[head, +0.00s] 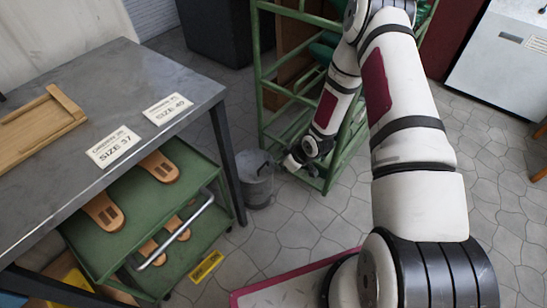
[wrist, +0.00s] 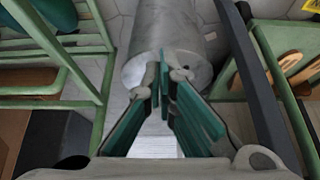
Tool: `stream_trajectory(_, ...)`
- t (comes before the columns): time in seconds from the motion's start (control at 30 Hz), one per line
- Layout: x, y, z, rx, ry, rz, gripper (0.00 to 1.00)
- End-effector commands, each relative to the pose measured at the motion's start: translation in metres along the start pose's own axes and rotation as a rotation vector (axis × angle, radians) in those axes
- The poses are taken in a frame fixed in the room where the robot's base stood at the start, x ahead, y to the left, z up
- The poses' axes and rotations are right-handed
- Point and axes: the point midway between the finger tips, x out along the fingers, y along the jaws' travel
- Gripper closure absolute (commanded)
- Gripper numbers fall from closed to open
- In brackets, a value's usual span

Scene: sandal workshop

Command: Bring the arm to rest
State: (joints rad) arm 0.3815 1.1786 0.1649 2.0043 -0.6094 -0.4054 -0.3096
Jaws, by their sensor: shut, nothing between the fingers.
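My arm reaches out over the floor in the head view, and its end, my gripper (head: 291,163), hangs low beside a grey metal bucket (head: 257,184). In the wrist view my gripper (wrist: 166,77) has its teal-padded fingers brought together at the tips, with nothing between them. The bucket (wrist: 183,38) lies just beyond the fingertips there. I cannot tell whether they touch it.
A green rack (head: 262,88) stands close behind my gripper. A steel table (head: 75,75) with two size cards and a wooden tray is at the left. A green cart (head: 108,250) with sandals stands under it. Open tiled floor (head: 310,225) lies in front.

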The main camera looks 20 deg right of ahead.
Motion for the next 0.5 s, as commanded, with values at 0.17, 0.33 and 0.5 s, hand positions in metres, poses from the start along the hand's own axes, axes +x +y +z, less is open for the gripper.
stream_trajectory(0.17,-0.008,0.0,0.021,0.0,0.0,-0.001,1.0)
stream_trajectory(0.33,-0.01,0.0,0.028,-0.001,0.001,0.0,1.0)
stream_trajectory(0.5,-0.01,0.001,0.028,-0.001,0.001,0.0,1.0)
